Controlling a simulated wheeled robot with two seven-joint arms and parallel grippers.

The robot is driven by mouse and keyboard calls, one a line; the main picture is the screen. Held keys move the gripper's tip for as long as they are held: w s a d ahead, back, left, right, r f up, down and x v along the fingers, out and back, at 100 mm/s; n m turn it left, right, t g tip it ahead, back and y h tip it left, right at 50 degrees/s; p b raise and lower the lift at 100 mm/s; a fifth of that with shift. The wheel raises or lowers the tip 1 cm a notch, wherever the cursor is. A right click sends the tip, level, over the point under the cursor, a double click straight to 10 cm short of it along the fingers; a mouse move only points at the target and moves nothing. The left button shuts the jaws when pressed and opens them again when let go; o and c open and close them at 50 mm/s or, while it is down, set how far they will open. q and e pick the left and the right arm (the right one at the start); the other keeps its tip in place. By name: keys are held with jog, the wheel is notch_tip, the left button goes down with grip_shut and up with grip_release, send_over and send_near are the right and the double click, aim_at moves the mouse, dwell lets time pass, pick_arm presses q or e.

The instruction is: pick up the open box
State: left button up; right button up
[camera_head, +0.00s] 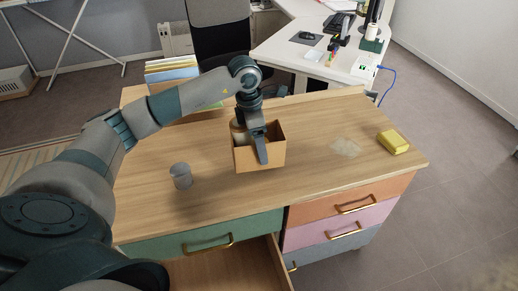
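The open box (273,158) is a small brown carton with its top open, at the middle of the wooden desk. My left gripper (261,150) comes down over it from above. One dark finger lies in front of the box's near wall. The other finger is hidden, so I cannot tell whether the gripper is shut on the wall. I cannot tell whether the box rests on the desk or is slightly raised. My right gripper is not in view.
A grey cup (181,176) stands left of the box on the desk (225,195). A stack of folders (172,70) stands behind my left arm. A front drawer (235,268) is open.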

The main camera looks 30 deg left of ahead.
pick_arm(q)
jog(key=w+d+r+b, duration=0.1)
jog(key=d+r+b, duration=0.1)
jog(key=d+r, duration=0.6)
jog(key=d, duration=0.3)
jog(key=shift+w+d, duration=0.25)
jog(key=shift+d, duration=0.05)
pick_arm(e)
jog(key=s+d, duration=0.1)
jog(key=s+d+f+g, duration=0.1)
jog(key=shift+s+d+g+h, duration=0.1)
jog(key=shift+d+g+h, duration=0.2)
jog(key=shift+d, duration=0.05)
pick_arm(q)
jog(key=shift+s, duration=0.1)
